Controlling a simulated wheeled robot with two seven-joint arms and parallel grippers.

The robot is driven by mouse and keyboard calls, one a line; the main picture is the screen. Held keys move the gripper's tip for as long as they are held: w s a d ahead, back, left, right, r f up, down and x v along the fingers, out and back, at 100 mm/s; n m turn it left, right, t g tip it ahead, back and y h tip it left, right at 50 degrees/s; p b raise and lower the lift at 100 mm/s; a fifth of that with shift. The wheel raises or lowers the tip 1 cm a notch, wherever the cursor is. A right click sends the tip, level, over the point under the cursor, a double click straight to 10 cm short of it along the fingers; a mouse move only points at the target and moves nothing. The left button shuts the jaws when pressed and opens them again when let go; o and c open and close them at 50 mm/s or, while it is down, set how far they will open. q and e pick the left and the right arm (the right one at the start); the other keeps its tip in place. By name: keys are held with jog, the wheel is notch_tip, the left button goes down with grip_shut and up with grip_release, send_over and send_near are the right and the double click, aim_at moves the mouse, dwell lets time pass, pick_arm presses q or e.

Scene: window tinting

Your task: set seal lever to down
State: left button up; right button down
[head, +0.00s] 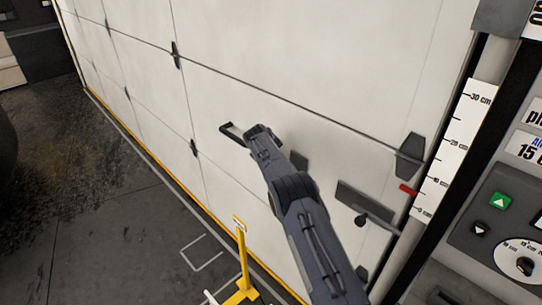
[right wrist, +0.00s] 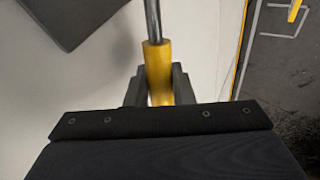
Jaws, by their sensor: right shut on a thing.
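In the right wrist view, a yellow grip (right wrist: 158,70) on a shiny metal rod (right wrist: 153,20), which looks like the seal lever, stands between the dark fingers of my right gripper (right wrist: 160,88). The gripper is shut on this grip. The rod runs on past the top of that view, so its far end is hidden. In the head view my right arm reaches up from the bottom right in front of the white panelled door (head: 310,55). The fingers and yellow grip cannot be made out there. My left gripper is not in view.
A height scale (head: 457,150) and a control panel (head: 493,215) stand at the right. A yellow stand (head: 242,265) is at the bottom.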

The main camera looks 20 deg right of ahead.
jog(key=c, duration=1.3)
grip_release()
jog(key=shift+w+f, duration=0.1)
jog(key=shift+f, duration=0.05)
jog(key=b+v, duration=0.3)
jog(key=v, duration=0.5)
